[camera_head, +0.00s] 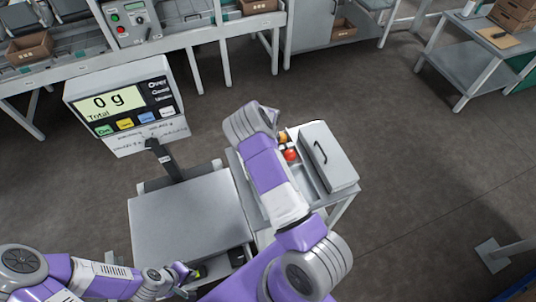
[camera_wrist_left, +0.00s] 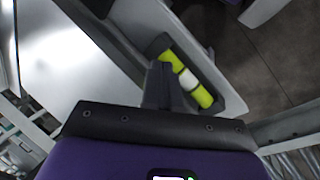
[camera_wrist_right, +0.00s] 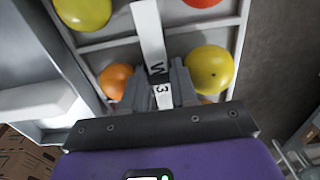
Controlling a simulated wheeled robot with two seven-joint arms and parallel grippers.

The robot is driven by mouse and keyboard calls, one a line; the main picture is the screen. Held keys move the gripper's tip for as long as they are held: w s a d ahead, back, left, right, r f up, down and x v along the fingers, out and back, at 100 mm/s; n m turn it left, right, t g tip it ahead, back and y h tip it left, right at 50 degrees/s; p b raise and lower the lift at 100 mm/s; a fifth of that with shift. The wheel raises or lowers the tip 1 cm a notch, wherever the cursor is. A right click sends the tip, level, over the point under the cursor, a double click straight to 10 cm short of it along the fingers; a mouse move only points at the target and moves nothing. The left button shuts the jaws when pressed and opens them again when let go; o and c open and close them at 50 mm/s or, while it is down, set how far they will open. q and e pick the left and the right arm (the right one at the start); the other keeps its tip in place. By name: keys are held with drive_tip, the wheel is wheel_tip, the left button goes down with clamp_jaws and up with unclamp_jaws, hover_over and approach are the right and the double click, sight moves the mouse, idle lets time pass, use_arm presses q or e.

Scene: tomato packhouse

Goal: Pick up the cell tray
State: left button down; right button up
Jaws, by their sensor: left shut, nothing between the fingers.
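The cell tray shows in the right wrist view with pale dividers (camera_wrist_right: 110,43) and round red, orange and yellow tomatoes in its cells. A white strip (camera_wrist_right: 147,25) with black marks runs across it. My right gripper (camera_wrist_right: 160,82) is over the tray, with one finger on each side of this strip; whether they press on it I cannot tell. In the head view my right arm hides most of the tray, and two tomatoes (camera_head: 290,154) show beside it. My left gripper (camera_head: 190,272) is shut and empty at the lower left; its fingers also show in the left wrist view (camera_wrist_left: 165,75).
A scale with a display (camera_head: 118,103) reading 0 g and a bare platform (camera_head: 190,222) stands left of the tray.

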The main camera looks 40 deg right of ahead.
drive_tip(key=shift+f, duration=0.2)
drive_tip(key=shift+c, duration=0.4)
clamp_jaws()
